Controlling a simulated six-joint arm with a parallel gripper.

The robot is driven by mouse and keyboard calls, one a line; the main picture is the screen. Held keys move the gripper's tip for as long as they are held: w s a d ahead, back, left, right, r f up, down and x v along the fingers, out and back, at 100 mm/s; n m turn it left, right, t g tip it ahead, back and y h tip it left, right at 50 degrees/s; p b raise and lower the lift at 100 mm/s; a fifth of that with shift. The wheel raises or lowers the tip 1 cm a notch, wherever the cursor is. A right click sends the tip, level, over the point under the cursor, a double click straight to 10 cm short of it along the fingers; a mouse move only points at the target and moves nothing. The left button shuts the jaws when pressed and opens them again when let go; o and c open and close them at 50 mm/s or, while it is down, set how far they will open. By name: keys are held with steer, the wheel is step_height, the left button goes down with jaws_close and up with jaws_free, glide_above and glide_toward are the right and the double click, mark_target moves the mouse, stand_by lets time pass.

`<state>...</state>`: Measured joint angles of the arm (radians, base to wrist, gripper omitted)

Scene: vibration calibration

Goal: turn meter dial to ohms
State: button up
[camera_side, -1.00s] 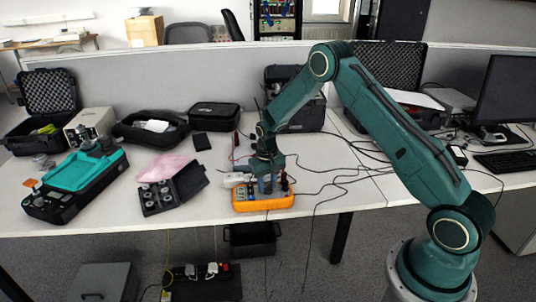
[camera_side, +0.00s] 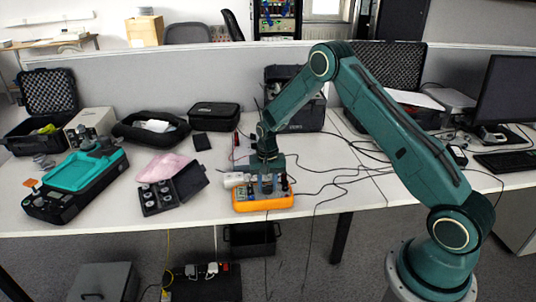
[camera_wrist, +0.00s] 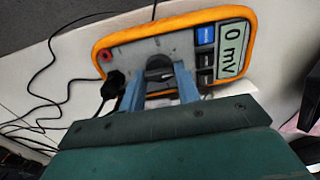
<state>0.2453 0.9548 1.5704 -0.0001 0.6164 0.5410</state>
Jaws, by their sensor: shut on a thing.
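The orange-rimmed meter (camera_side: 264,204) lies on the white table near its front edge, under my gripper. In the wrist view the meter (camera_wrist: 120,47) shows a grey face, and its display (camera_wrist: 231,50) reads "0 mV". The dark round dial (camera_wrist: 158,66) sits between the blue-grey fingers of my gripper (camera_wrist: 160,78), which is shut on it. The fingers partly hide the dial and its markings, so I cannot read its setting. In the side view my gripper (camera_side: 266,186) points down onto the meter's face.
A black plug (camera_wrist: 113,82) with cables is in the meter beside the dial; a red socket (camera_wrist: 106,56) is near it. Left of the meter stand an open box of small weights (camera_side: 172,194) and a green-topped device (camera_side: 80,172). Cables (camera_side: 335,180) run across the table to the right.

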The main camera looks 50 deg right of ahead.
steer(key=o, duration=1)
steer(key=shift+r, duration=0.1)
step_height(320, 180, up, 14)
steer(key=shift+f, duration=0.15)
